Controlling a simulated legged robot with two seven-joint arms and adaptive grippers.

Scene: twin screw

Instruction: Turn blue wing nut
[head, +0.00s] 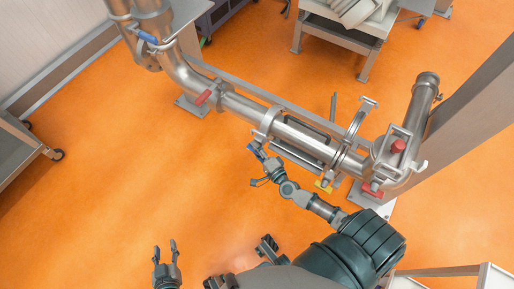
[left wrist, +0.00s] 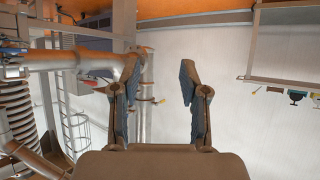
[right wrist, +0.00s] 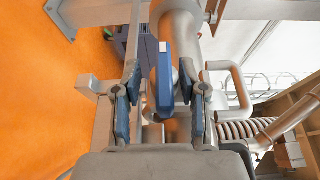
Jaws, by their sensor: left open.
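The blue wing nut (right wrist: 164,78) is upright in the right wrist view, a long blue handle with a pale tip. My right gripper (right wrist: 161,112) is open, with one finger on each side of the nut and a visible gap to both. In the head view my right gripper (head: 262,162) is beside the clamp on the middle pipe; blue shows there, but I cannot tell nut from finger pads. My left gripper (head: 166,252) is open and empty over the floor, far from the pipe. It also shows open in the left wrist view (left wrist: 159,75).
The steel pipe (head: 240,105) runs across the head view. It carries a red handle (head: 203,98), a yellow handle (head: 323,187) and another blue handle (head: 148,38). An open clamp ring (head: 350,150) stands right of my right gripper. Orange floor (head: 120,190) is clear on the left.

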